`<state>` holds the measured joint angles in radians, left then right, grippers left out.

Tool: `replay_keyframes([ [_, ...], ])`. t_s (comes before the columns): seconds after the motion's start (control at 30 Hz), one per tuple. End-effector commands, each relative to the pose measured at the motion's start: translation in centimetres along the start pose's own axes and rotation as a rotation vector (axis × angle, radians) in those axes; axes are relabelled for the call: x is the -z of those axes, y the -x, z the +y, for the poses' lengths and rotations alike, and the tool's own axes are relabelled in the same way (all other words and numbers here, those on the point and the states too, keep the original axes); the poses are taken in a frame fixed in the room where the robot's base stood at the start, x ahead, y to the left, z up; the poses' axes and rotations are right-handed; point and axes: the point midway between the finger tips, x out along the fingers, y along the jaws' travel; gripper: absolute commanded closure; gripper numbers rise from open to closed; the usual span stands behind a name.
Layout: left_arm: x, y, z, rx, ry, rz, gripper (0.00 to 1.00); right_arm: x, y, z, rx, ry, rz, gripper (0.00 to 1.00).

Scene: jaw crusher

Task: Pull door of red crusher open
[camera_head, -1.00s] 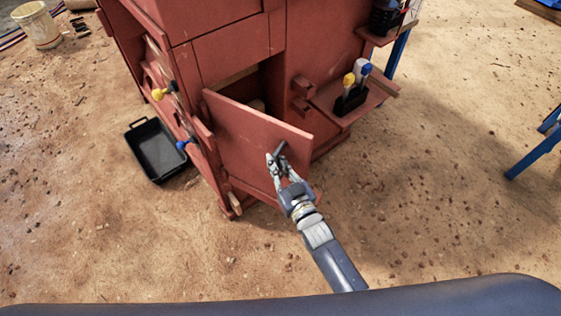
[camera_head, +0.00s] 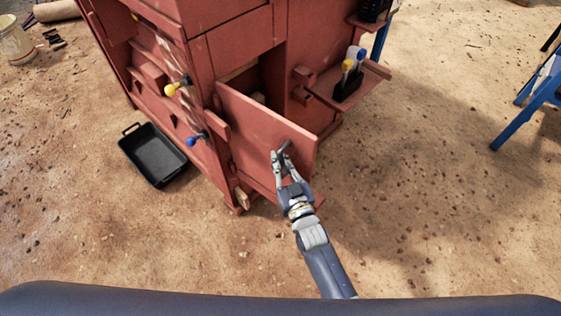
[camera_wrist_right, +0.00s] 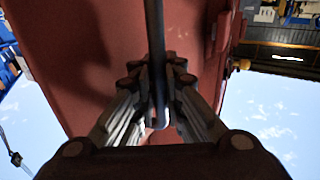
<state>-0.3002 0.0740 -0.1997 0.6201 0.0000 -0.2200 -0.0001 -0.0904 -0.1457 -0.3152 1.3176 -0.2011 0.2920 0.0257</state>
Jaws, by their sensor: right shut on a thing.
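The red crusher (camera_head: 235,50) stands in the upper middle of the head view. Its red door (camera_head: 258,130) is swung part way out, and a dark opening (camera_head: 271,80) shows behind it. A dark bar handle (camera_head: 284,149) sits near the door's free edge. My right gripper (camera_head: 280,158) is shut on this handle. In the right wrist view the handle (camera_wrist_right: 154,50) runs down between the two fingers, with the red door (camera_wrist_right: 90,45) behind it. My left gripper is out of view.
A black tray (camera_head: 153,156) lies on the ground left of the crusher. A yellow knob (camera_head: 170,90) and a blue knob (camera_head: 191,138) stick out of its left side. A red shelf (camera_head: 365,88) juts out at right. A blue stand (camera_head: 530,95) is at far right.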

Motion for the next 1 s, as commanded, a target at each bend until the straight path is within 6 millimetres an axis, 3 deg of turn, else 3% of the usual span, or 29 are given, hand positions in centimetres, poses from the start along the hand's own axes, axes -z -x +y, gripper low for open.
replay_keyframes([
  [0.03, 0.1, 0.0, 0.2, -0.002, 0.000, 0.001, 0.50, -0.7, 0.4, 0.3, -0.004, 0.004, -0.014, 1.00],
  [0.23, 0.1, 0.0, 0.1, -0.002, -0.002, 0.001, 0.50, -0.7, 0.4, 0.3, -0.004, 0.003, -0.014, 1.00],
  [0.3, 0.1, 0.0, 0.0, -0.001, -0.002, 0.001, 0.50, -0.7, 0.4, 0.3, -0.004, 0.003, -0.014, 0.77],
  [0.37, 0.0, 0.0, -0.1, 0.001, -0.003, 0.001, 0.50, -0.7, 0.3, 0.3, -0.003, 0.002, -0.013, 0.69],
  [0.73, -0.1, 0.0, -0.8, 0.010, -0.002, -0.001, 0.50, -0.3, 0.5, 0.1, -0.001, 0.000, -0.005, 0.69],
  [0.87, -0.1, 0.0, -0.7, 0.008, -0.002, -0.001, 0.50, -0.4, 2.1, 0.1, -0.001, 0.001, -0.007, 0.69],
  [1.0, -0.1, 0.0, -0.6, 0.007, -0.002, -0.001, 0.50, -0.4, 5.0, 0.1, -0.001, 0.001, -0.008, 0.69],
])
